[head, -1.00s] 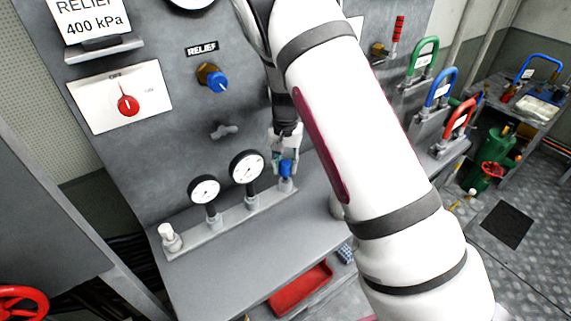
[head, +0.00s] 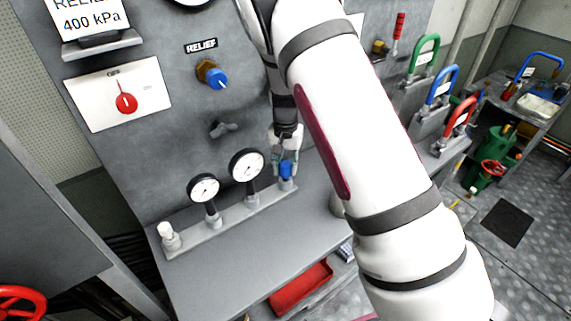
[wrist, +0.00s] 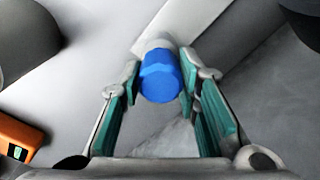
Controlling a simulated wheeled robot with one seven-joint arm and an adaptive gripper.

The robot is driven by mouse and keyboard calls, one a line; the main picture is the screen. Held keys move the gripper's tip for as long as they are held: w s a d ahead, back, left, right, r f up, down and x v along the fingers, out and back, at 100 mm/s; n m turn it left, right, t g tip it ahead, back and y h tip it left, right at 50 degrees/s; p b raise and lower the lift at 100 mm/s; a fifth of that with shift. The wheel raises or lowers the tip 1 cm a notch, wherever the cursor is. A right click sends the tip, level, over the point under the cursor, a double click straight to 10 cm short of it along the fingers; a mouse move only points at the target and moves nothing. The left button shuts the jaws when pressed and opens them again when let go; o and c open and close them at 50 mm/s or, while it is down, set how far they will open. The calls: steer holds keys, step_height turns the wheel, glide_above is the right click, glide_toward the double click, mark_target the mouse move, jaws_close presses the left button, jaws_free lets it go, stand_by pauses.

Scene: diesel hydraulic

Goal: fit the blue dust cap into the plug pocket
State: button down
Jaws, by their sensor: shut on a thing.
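The blue dust cap (head: 286,169) is at the top of the right-end post (head: 287,184) of the grey gauge manifold. My gripper (wrist: 160,76) is shut on the cap, a teal-padded finger on each side. In the head view my gripper (head: 286,160) comes down on the cap from above. I cannot tell whether the cap is seated on the post or clear of it. I cannot clearly make out the plug pocket.
Two dial gauges (head: 204,188) (head: 246,164) stand left of the cap on the manifold (head: 232,215). A white-capped fitting (head: 167,232) is at its left end. The grey panel (head: 160,140) rises behind. A red tray (head: 301,288) lies below the bench's front edge.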

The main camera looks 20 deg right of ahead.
steer(key=shift+f, duration=0.85)
steer(key=c, duration=1.1)
jaws_free()
step_height(320, 180, up, 12)
steer(key=shift+s+r, duration=0.1)
steer(key=shift+r, duration=0.15)
steer(key=s+r+n+t+y, duration=0.1)
steer(key=s+r+n+t, duration=0.3)
steer(key=s+r, duration=1.65)
steer(key=s, duration=0.3)
steer(key=s+n+t, duration=0.1)
steer(key=s, duration=0.3)
steer(key=s+n+h, duration=0.1)
steer(key=s, duration=0.2)
steer(key=shift+s+f+t, duration=0.15)
steer(key=shift+f+t, duration=0.15)
steer(key=shift+f, duration=0.1)
